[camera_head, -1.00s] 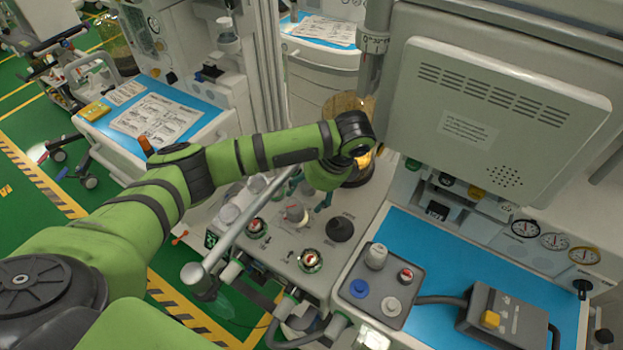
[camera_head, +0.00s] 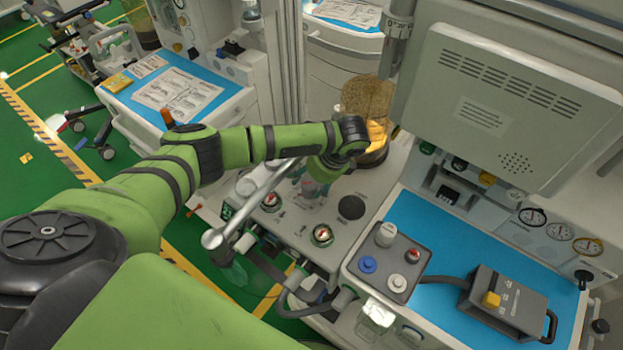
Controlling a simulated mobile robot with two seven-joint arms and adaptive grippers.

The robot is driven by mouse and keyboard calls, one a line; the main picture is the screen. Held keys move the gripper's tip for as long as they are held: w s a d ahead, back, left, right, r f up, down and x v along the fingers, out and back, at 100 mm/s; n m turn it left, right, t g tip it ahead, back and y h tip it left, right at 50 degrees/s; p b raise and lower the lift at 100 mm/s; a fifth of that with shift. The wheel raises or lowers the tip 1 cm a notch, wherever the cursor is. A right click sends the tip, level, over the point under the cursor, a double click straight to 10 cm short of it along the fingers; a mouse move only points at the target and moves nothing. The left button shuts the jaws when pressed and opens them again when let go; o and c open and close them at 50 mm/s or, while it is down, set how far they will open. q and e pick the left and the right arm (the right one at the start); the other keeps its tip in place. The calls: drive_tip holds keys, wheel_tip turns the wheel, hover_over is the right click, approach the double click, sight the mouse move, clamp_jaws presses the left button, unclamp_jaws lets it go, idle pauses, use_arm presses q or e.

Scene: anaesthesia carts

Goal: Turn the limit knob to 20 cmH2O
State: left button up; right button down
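My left arm reaches in from the left over the grey control panel (camera_head: 290,248). Its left gripper (camera_head: 311,188) points down at the panel, below the green wrist. The fingers are small and blurred, so I cannot tell if they are open or shut or touching a knob. A grey knob that stood there is now mostly hidden by the gripper. A black round knob (camera_head: 351,207) is to its right. Two red-and-white knobs, one nearer (camera_head: 322,235) and one at left (camera_head: 271,202), are uncovered. I cannot read which is the limit knob. My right gripper is out of view.
A light metal bar (camera_head: 237,219) slants across the panel's left side. A glass canister (camera_head: 368,105) stands behind the wrist. A large grey monitor (camera_head: 500,100) overhangs at right. A blue worktop (camera_head: 430,225) holds a grey knob box (camera_head: 386,262) and a dark device (camera_head: 503,303).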

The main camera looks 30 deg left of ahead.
use_arm(q)
drive_tip(key=c, duration=0.5)
drive_tip(key=shift+r, duration=0.15)
drive_tip(key=shift+r+m+p, duration=0.15)
drive_tip(key=shift+m+p, duration=0.15)
drive_tip(key=shift+p, duration=0.3)
drive_tip(key=shift+m+t, duration=0.3)
drive_tip(key=shift+p, duration=0.3)
drive_tip(key=shift+a, duration=0.1)
drive_tip(key=o, duration=1.1)
drive_tip(key=shift+c, duration=0.2)
drive_tip(key=shift+f, duration=0.2)
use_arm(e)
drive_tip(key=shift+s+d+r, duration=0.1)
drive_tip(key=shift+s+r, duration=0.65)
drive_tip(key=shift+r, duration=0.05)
